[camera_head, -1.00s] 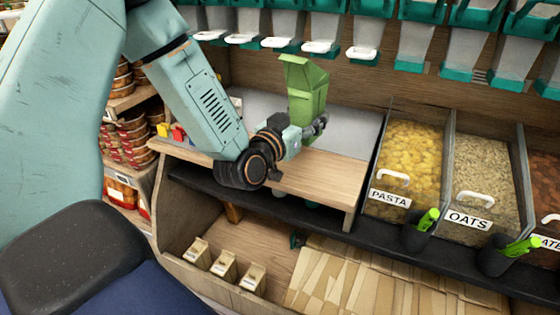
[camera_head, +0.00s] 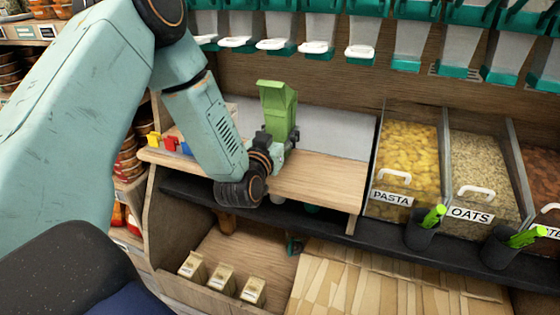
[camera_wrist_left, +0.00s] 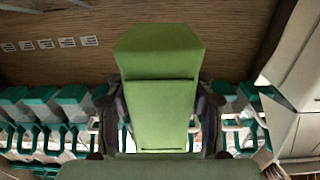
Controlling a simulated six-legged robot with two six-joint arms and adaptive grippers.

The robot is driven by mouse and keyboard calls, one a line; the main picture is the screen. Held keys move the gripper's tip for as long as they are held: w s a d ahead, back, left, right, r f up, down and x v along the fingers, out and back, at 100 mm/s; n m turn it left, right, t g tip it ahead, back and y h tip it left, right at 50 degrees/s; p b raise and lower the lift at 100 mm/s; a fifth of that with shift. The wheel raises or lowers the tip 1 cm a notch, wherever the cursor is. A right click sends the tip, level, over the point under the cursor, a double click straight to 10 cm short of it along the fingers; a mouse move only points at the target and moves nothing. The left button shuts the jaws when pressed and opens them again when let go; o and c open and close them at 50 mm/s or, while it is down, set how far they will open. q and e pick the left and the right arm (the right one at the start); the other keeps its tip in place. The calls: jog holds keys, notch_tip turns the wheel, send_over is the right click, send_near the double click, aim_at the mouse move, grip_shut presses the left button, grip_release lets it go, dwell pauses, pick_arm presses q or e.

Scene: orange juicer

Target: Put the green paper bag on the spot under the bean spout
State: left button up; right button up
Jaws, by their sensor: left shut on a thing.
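The green paper bag (camera_head: 278,106) is upright with its top flap open, above or on the back of the wooden counter (camera_head: 318,180); I cannot tell whether its base touches. My left gripper (camera_head: 277,142) is shut around the lower part of the bag. In the left wrist view the bag (camera_wrist_left: 160,105) fills the middle, with dark fingers at both sides. A row of dispenser spouts with white handles (camera_head: 318,47) hangs above and behind the bag. I cannot tell which is the bean spout, and no marked spot is visible. My right gripper is out of view.
Bins of pasta (camera_head: 410,155) and oats (camera_head: 478,165) stand to the right. Small red and blue items (camera_head: 172,143) sit at the counter's left end. The counter right of the bag is clear.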

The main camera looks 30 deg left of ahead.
pick_arm(q)
jog(key=shift+a+f+b, duration=0.2)
jog(key=shift+f+b, duration=0.1)
jog(key=shift+f, duration=0.75)
notch_tip(320, 180, down, 4)
jog(key=shift+d+r+b, duration=0.15)
jog(key=shift+r+b, duration=0.05)
jog(key=shift+b, duration=0.7)
jog(key=shift+f, duration=0.15)
jog(key=o, duration=0.8)
